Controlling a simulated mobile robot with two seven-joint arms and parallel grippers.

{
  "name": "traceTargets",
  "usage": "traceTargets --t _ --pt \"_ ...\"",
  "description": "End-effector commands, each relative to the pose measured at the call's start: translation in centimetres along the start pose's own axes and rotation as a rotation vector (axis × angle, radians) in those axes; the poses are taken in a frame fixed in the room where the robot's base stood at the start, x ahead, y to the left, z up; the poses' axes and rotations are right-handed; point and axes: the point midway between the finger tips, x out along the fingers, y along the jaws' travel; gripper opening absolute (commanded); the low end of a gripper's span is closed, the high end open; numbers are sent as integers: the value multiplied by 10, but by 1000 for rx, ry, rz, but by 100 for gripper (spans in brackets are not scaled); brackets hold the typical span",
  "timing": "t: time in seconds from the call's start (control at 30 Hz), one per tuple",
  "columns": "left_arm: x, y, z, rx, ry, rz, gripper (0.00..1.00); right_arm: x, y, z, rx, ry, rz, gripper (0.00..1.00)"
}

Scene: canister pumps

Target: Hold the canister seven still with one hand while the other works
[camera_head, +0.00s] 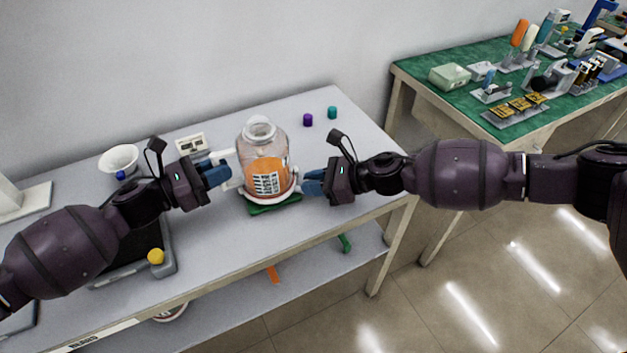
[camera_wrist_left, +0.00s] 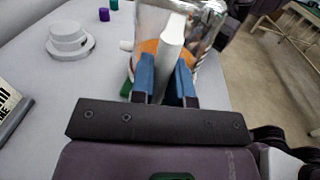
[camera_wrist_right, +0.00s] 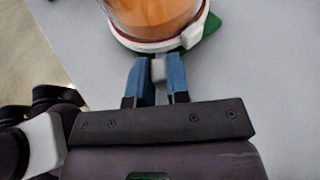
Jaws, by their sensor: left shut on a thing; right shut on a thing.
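The canister (camera_head: 262,150) is a clear jar with an orange band and a printed label. It stands upright on a green mat (camera_head: 275,208), with a white and red ring around its base. My left gripper (camera_head: 224,174) is at its left side, with its blue fingers shut on an upright white handle (camera_wrist_left: 172,38). My right gripper (camera_head: 309,184) is at its lower right. In the right wrist view its fingers (camera_wrist_right: 157,72) are shut on a small grey tab at the base ring (camera_wrist_right: 165,43).
A white funnel-like bowl (camera_head: 119,159) and a dark tray with a yellow knob (camera_head: 156,257) are at the left. Purple (camera_head: 308,120) and teal (camera_head: 332,112) cylinders stand behind. A stepped white round piece (camera_wrist_left: 70,42) shows in the left wrist view. The table's right end is clear.

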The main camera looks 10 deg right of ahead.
Motion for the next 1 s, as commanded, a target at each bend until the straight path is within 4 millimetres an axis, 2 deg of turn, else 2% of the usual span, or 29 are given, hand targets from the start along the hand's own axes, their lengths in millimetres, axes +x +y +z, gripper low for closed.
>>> traceTargets --t 0.53,1.0 --pt "0 0 0 0 -1 -1 0 6 37 2 136 -5 -316 0" --pt "0 0 0 -1 0 0 0 23 68 9 271 -6 -632 0"
